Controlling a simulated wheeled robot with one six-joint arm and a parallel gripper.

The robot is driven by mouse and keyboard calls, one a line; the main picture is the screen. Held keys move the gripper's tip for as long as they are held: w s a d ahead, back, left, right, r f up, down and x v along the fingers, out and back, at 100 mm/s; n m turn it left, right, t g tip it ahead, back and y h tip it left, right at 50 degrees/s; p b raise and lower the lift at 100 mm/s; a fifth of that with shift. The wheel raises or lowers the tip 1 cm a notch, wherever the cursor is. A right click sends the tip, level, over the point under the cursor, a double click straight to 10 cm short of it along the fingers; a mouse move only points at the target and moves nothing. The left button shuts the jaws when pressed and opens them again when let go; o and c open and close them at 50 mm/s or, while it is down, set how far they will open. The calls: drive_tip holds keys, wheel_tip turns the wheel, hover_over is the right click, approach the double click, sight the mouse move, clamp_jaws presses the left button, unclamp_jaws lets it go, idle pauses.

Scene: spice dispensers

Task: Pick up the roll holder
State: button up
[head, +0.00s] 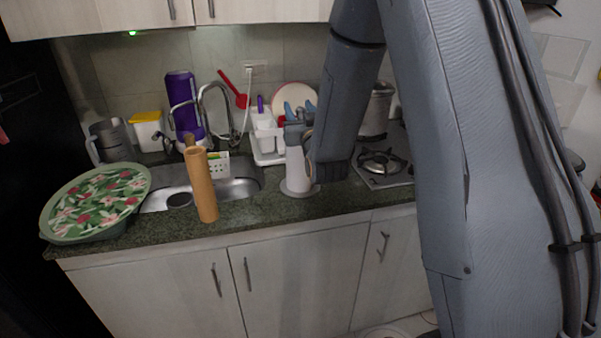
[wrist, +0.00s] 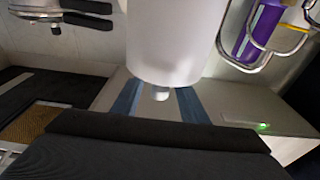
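The roll holder, a white paper roll on a round base (head: 298,172), stands upright on the counter right of the sink. My gripper (head: 299,112) is at its upper end in the head view, partly covering it. In the wrist view the white roll (wrist: 168,40) fills the top middle, with a small pale knob at its end. The two blue fingers of my gripper (wrist: 158,103) are spread apart, one on each side of the knob. The roll hides their tips, and I cannot tell whether they touch it.
A tan cylinder (head: 201,185) stands at the counter front, before the sink (head: 239,189). A dish rack (head: 265,150) is close behind-left of the roll. A stove (head: 381,163) is to the right. A floral tray (head: 97,201) lies at the left end.

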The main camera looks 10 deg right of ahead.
drive_tip(key=shift+w+r+p, duration=0.2)
drive_tip(key=shift+w+p, duration=0.2)
drive_tip(key=shift+w, duration=0.85)
clamp_jaws()
drive_tip(key=shift+r, duration=0.2)
